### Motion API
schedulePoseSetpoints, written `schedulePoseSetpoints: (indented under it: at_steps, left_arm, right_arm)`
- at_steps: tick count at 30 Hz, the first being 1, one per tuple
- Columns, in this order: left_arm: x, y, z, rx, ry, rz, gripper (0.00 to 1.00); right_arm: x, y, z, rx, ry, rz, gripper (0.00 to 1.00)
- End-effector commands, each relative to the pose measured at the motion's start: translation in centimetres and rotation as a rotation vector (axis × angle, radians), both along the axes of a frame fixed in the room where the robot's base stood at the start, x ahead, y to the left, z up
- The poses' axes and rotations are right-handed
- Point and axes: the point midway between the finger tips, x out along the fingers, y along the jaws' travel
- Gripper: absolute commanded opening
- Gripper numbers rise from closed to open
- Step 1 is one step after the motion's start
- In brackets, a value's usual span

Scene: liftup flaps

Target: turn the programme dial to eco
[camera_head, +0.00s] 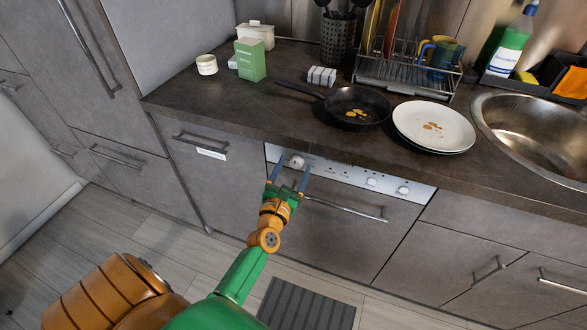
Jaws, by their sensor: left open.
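The silver control panel (340,173) runs along the top of the appliance front under the worktop. A round programme dial (296,162) sits at its left end. The dial's markings are too small to read. My right gripper is not in view.
A bar handle (345,209) crosses the appliance door below the panel. The worktop edge overhangs above. A black pan (357,108), white plates (433,126), a dish rack (408,75) and a sink (535,125) are on the worktop. A dark mat (306,305) lies on the floor.

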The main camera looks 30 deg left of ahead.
Motion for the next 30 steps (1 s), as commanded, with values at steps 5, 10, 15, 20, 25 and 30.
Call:
schedulePoseSetpoints:
  at_steps: [5, 10, 15, 20, 25, 30]
  left_arm:
    - [-0.03, -0.03, -0.01, 0.001, 0.000, 0.000, 0.53]
    - [-0.04, -0.04, -0.03, 0.001, 0.000, -0.001, 0.07]
    - [-0.06, -0.05, -0.05, 0.003, 0.002, -0.001, 0.00]
    - [-0.06, -0.05, -0.10, 0.031, 0.009, -0.001, 0.00]
    - [-0.06, -0.06, -0.16, 0.116, 0.030, -0.001, 0.00]
    - [-0.08, -0.05, -0.22, 0.252, 0.063, 0.000, 0.00]
  right_arm:
    - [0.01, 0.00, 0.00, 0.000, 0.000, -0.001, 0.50]
    - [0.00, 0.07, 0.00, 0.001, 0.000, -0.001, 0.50]
    - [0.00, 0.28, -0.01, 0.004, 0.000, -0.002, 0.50]
    - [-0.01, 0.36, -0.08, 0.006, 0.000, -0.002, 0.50]
    - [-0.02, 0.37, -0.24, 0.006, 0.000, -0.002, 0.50]
    - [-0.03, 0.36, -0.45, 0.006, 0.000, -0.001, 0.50]
